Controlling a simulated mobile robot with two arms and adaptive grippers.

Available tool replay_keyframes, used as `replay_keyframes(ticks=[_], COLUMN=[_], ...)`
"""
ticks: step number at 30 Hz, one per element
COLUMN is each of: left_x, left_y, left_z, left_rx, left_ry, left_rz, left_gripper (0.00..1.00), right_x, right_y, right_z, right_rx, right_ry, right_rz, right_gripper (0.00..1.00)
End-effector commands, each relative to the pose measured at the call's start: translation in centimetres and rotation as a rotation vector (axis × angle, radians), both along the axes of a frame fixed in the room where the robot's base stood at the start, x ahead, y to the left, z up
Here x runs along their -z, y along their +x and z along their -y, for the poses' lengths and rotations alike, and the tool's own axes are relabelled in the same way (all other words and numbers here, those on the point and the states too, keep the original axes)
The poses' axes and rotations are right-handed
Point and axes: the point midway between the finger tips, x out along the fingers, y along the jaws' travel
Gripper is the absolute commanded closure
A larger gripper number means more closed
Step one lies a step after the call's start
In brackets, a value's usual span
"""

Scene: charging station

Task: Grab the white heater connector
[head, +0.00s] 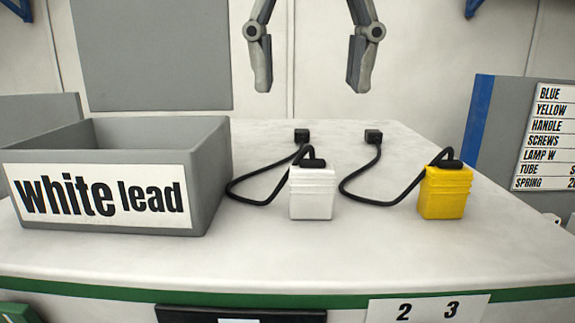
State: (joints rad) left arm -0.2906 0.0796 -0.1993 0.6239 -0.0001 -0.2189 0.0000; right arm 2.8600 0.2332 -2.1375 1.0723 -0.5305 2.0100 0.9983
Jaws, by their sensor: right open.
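The white connector (311,195) is a ribbed white block standing on the table, left of its yellow twin. A black cap sits on its top, and a black cable loops left and back from it to a small black plug (301,136). My right gripper (310,82) is at the top of the head view, fingers pointing down and spread wide. It is open and empty, and appears above and behind the white connector, apart from it. My left gripper is not in view.
A yellow connector (445,196) with its own cable stands to the right. A grey bin (216,180) labelled "white lead" stands at the left. A label board (500,135) is at the right. The table front between the bin and yellow connector is clear apart from the white one.

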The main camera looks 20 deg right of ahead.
Motion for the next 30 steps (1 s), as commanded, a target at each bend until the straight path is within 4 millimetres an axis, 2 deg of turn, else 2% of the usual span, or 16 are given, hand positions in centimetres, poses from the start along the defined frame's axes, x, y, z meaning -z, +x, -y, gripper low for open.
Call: replay_keyframes(ticks=[5,15,19,26,30], left_x=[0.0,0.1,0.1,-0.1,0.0], left_y=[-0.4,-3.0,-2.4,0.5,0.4], left_z=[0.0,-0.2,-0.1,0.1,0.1], left_rx=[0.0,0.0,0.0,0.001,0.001], left_ry=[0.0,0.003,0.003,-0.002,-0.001], left_rz=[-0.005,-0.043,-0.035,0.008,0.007], left_gripper=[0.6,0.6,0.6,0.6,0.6], right_x=[0.6,2.8,4.1,5.4,5.8], right_y=[0.0,0.3,0.4,0.5,0.6], right_z=[0.0,0.1,0.1,0.2,0.1], right_rx=[-0.005,-0.004,-0.006,-0.002,-0.002], right_ry=[0.0,0.003,-0.001,0.001,0.001], right_rz=[-0.008,-0.003,-0.007,-0.001,0.0], right_gripper=[0.36,0.36,0.36,0.36,0.36])
